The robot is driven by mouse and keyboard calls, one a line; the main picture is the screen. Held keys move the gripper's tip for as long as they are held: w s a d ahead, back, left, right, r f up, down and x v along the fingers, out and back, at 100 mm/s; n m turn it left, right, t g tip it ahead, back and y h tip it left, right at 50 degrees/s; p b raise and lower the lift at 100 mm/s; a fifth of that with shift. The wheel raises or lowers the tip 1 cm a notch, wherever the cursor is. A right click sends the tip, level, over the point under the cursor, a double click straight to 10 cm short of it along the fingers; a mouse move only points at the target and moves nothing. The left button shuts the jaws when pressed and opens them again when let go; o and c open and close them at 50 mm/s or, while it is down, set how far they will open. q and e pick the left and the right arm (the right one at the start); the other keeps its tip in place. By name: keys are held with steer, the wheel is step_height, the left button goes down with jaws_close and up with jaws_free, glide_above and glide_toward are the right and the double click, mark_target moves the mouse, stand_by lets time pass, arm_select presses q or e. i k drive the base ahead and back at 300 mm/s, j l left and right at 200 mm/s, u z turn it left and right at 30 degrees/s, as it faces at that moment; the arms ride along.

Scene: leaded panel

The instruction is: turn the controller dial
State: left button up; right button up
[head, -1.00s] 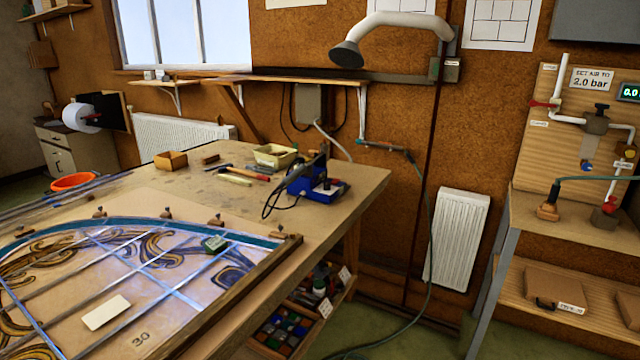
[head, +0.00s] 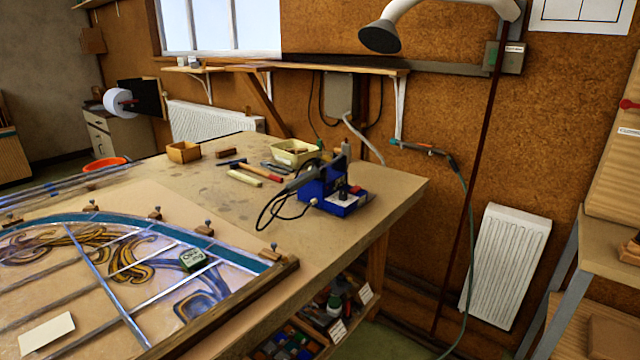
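A blue bench unit (head: 341,203), which looks like a soldering controller, stands near the right end of the workbench (head: 395,195). A small dark knob-like part shows on it, but it is too small to tell the dial or its setting. A dark-handled tool (head: 303,177) rests at its left side, and a black cable loops down onto the bench. Neither of my grippers is in view.
Hand tools and a cream tray (head: 295,152) lie behind the blue unit. A hose (head: 465,240) hangs at right; floor shows between bench and radiator (head: 505,265).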

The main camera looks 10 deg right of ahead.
mark_target(343, 194)
steer(key=i+l+u, duration=0.25)
steer(key=l, duration=0.2)
steer(key=i+l+u, duration=0.3)
steer(key=l, duration=0.15)
steer(key=l+u, duration=0.25)
steer(key=l, duration=0.25)
steer(key=i+l+u, duration=0.1)
steer(key=l+u, duration=0.15)
steer(key=l, duration=0.3)
steer(key=l+u, duration=0.25)
steer(key=l, duration=0.3)
